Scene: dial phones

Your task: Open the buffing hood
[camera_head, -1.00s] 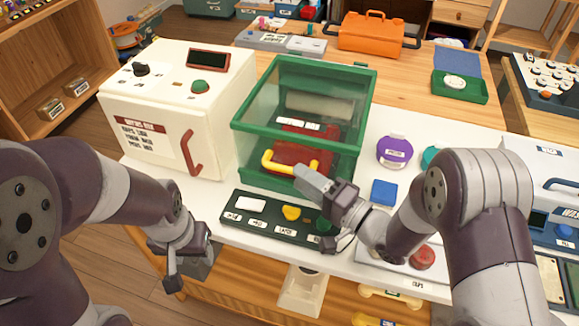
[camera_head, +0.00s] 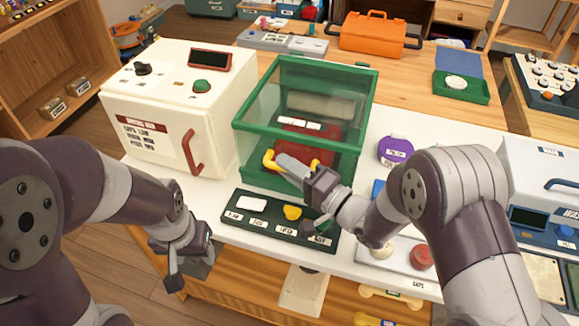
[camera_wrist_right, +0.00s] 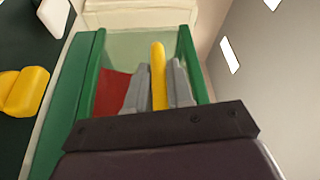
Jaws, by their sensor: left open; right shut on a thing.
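The buffing hood (camera_head: 305,115) is a green-framed box with clear panels in the middle of the white table. Its front carries a yellow handle (camera_head: 268,160), and a red block (camera_head: 305,148) and a pale roller show inside. My right gripper (camera_head: 284,162) is at the front of the hood, with its fingers shut on the yellow handle. In the right wrist view the handle (camera_wrist_right: 158,75) stands between the two grey fingers (camera_wrist_right: 160,88). The hood looks closed. My left gripper (camera_head: 185,272) is open and empty at the lower left, in front of the table edge.
A white machine (camera_head: 175,105) with a red handle stands close on the left. A dark green panel (camera_head: 280,222) with a yellow knob lies in front of the hood. A purple container (camera_head: 395,150) and a blue-and-white machine (camera_head: 548,170) are on the right.

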